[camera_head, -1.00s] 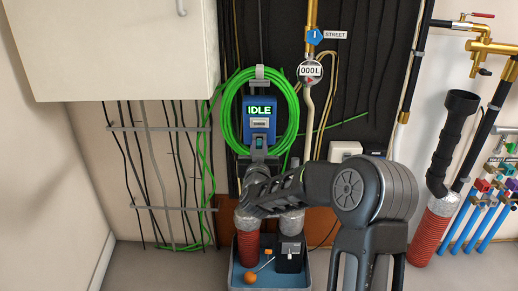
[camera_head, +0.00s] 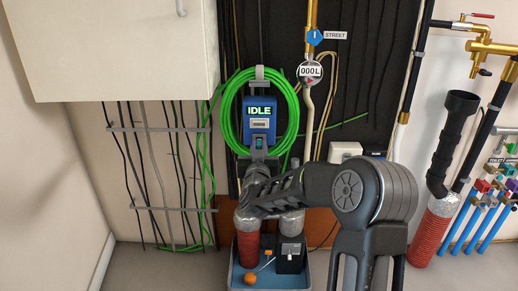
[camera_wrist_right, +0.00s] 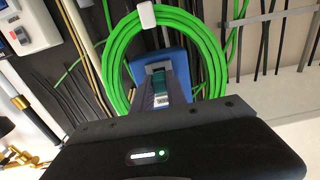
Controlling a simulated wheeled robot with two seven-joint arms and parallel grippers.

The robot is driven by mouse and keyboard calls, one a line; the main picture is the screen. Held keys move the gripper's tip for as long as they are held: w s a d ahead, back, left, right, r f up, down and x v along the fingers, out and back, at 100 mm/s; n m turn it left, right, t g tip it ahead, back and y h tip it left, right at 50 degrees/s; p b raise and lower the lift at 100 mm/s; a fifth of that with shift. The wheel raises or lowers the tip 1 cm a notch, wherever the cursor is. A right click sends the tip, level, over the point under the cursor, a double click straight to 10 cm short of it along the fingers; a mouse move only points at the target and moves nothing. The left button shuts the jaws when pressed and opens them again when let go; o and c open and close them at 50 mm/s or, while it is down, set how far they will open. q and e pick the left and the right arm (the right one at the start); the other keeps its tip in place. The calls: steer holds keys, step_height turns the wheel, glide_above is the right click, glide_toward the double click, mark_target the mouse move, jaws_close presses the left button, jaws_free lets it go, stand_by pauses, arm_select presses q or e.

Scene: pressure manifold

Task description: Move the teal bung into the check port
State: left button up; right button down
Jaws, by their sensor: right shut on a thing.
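My right gripper (camera_head: 258,146) is raised in front of the blue unit (camera_head: 258,120) with the IDLE display, at its lower edge. In the right wrist view, the gripper (camera_wrist_right: 160,88) is shut on a small teal piece, the teal bung (camera_wrist_right: 159,78), held between the fingertips. The bung's far end is close to the blue unit, which shows behind it in the wrist view (camera_wrist_right: 178,66); I cannot tell whether they touch. The check port cannot be made out, and the bung is hidden in the head view. My left gripper is not in view.
A coiled green hose (camera_head: 231,115) rings the blue unit on a bracket. A round gauge (camera_head: 310,72) and pipes stand to the right.

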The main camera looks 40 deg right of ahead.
steer(key=shift+w+d, duration=0.3)
steer(key=shift+w, duration=0.15)
stand_by(0.3)
steer(key=c, duration=1.3)
jaws_free()
steer(key=shift+o, duration=0.2)
steer(key=p+v, duration=0.1)
steer(key=v, duration=0.7)
steer(key=shift+w, duration=0.1)
